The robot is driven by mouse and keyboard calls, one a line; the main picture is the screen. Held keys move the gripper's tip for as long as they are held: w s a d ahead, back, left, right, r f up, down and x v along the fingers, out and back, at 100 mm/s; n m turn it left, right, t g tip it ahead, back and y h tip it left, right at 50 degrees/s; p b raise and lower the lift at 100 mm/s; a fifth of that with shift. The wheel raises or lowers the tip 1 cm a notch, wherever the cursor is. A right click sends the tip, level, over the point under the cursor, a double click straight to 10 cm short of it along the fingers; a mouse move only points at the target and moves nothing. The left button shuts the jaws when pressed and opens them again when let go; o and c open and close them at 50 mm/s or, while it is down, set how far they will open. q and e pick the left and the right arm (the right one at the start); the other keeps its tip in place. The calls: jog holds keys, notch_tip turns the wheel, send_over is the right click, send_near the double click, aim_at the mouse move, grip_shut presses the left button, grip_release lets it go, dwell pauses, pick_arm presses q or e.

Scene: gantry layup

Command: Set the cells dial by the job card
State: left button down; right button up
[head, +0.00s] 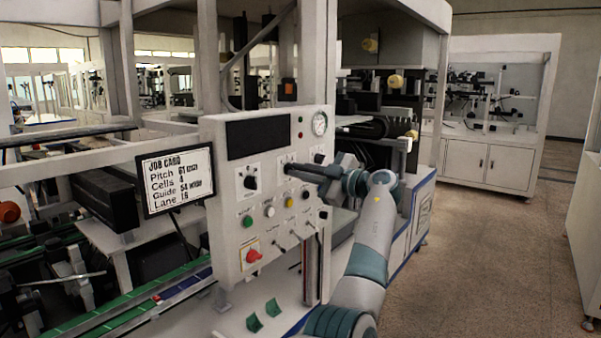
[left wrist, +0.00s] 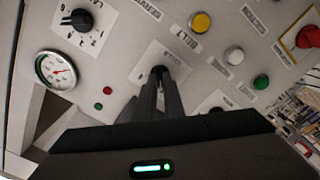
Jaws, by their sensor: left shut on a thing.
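The job card (head: 177,178) hangs at the left of the control panel (head: 228,258). Its Cells line seems to read 4, in small print. My left gripper (head: 290,168) reaches the panel from the right and is shut on a dark dial knob (left wrist: 159,71), the middle of the upper row. The fingers and gripper body hide most of that dial's scale and its name, so I cannot read its setting. Another dial (head: 250,181) sits to its left in the head view. The lane dial (left wrist: 76,18) and the gauge (left wrist: 56,70) show in the left wrist view. My right gripper is out of view.
Below the dials are a green button (head: 247,221), a white button (head: 269,211) and a yellow button (head: 290,202). A red knob on a yellow plate (head: 253,255) is at the lower left. A dark display (head: 256,134) is above. Open floor (head: 480,260) lies right.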

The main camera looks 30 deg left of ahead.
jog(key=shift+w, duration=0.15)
pick_arm(q)
jog(key=m, duration=1.8)
jog(key=shift+w+r, duration=0.2)
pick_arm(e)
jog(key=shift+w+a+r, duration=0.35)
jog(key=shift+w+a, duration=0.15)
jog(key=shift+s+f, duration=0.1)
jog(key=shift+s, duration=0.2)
